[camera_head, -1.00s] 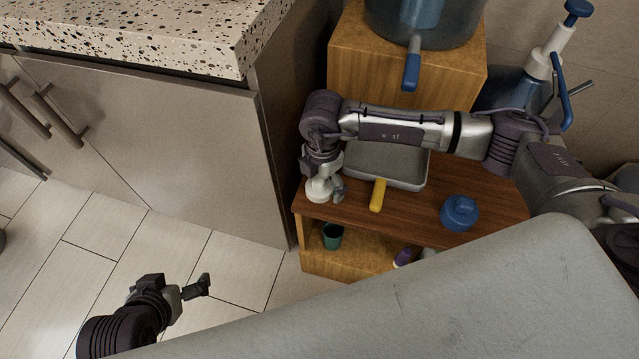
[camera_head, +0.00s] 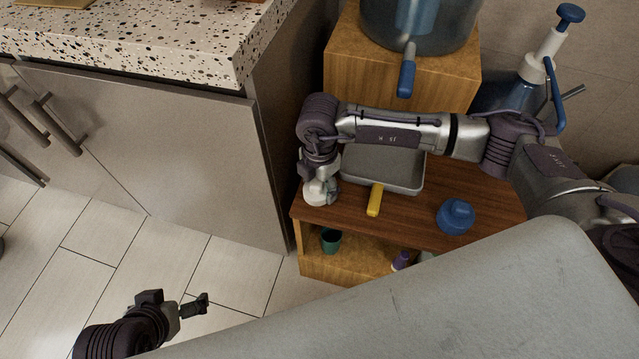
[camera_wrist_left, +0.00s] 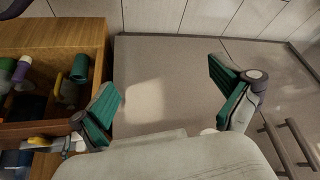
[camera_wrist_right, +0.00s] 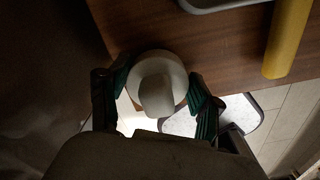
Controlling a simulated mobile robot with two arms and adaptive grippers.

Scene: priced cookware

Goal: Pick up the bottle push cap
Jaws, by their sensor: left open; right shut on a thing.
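The bottle push cap is a white round piece with a raised knob; it shows in the right wrist view (camera_wrist_right: 158,90) and at the left front corner of the wooden shelf top in the head view (camera_head: 314,195). My right gripper (camera_wrist_right: 158,74) has a finger on each side of the cap and is shut on it; it points down there in the head view (camera_head: 322,187). The cap's underside is hidden. My left gripper (camera_head: 200,304) is open and empty over the tiled floor, and its spread fingers show in the left wrist view (camera_wrist_left: 165,88).
On the wooden shelf unit (camera_head: 485,205) are a grey tray (camera_head: 385,172), a yellow handle (camera_head: 375,200) and a blue lidded object (camera_head: 455,217). A green cup (camera_head: 330,240) and a purple bottle (camera_head: 401,260) are below. A kitchen counter (camera_head: 150,60) stands left.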

